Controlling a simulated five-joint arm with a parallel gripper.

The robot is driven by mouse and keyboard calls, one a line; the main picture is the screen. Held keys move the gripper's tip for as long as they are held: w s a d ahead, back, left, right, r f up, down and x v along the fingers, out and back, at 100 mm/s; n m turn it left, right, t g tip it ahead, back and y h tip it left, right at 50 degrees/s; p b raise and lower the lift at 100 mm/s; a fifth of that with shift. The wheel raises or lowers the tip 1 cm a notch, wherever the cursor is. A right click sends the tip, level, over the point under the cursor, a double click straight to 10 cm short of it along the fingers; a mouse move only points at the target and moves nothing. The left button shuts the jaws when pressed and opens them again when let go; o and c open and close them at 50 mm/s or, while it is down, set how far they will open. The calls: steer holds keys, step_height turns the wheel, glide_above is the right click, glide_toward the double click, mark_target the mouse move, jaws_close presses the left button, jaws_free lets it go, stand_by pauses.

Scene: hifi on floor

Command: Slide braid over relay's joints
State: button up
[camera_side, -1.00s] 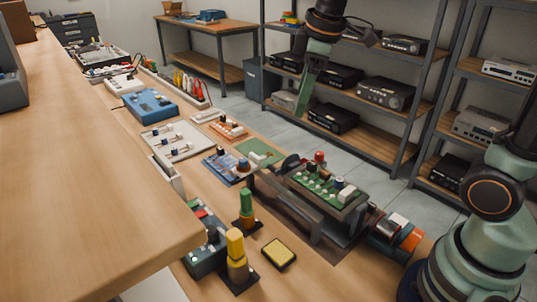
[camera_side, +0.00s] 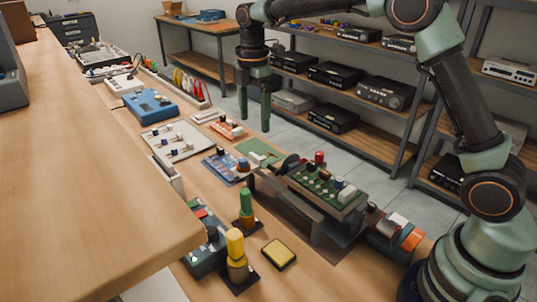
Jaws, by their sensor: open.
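A green circuit board (camera_side: 318,186) with several white, red and dark parts sits in a dark holder (camera_side: 290,203) on the bench. The relay may be one of its parts, but I cannot tell which. No braid can be made out with certainty at this size. My gripper (camera_side: 254,126) points down with its two green fingers apart and nothing between them. It appears above and behind the small green board (camera_side: 259,152), left of the held circuit board, and touches neither.
A yellow-topped tool (camera_side: 236,258) and a green-topped tool (camera_side: 245,209) stand upright at the front. A yellow pad (camera_side: 279,253) lies beside them. A blue board (camera_side: 226,167) and a white tray (camera_side: 178,141) are further left. A wooden tabletop (camera_side: 80,180) fills the left foreground.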

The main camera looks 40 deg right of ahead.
mark_target(256, 156)
step_height(256, 156, down, 10)
steer(key=shift+f, duration=0.15)
stand_by(0.3)
jaws_close()
